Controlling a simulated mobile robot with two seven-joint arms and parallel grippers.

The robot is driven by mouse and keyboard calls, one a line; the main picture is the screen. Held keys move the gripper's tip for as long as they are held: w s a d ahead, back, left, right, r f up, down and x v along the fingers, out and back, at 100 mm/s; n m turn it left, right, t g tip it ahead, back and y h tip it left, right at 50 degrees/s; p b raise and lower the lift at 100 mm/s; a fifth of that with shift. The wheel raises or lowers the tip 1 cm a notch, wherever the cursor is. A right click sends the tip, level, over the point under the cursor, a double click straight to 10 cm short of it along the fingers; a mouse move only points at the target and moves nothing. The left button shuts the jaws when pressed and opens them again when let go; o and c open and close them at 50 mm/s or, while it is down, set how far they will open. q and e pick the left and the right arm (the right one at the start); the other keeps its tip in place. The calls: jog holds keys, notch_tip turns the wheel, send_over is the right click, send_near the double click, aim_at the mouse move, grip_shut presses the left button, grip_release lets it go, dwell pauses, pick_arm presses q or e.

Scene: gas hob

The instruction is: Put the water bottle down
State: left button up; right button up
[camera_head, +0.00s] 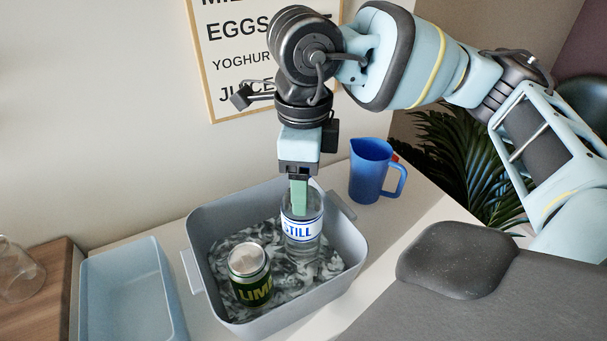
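The water bottle (303,231) is clear with a white label reading "STILL" in blue. It stands upright inside the grey tub (349,240), at the back right of the grey-and-white, ice-like filling. My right gripper (299,197) points down at the bottle's top, with one green finger in front of the neck. The finger hides the cap and the other finger, so I cannot tell whether it grips the bottle. My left gripper is out of view.
A dark green can marked "LIME" (250,282) stands in the tub, left of the bottle. A blue jug (370,171) is behind right on the counter. A pale blue empty bin (125,290) and a clear glass (18,272) are to the left.

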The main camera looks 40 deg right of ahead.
jog(key=shift+r, duration=0.2)
notch_tip(320, 180, up, 12)
jog(key=shift+f+p, duration=0.1)
jog(key=shift+p, duration=0.75)
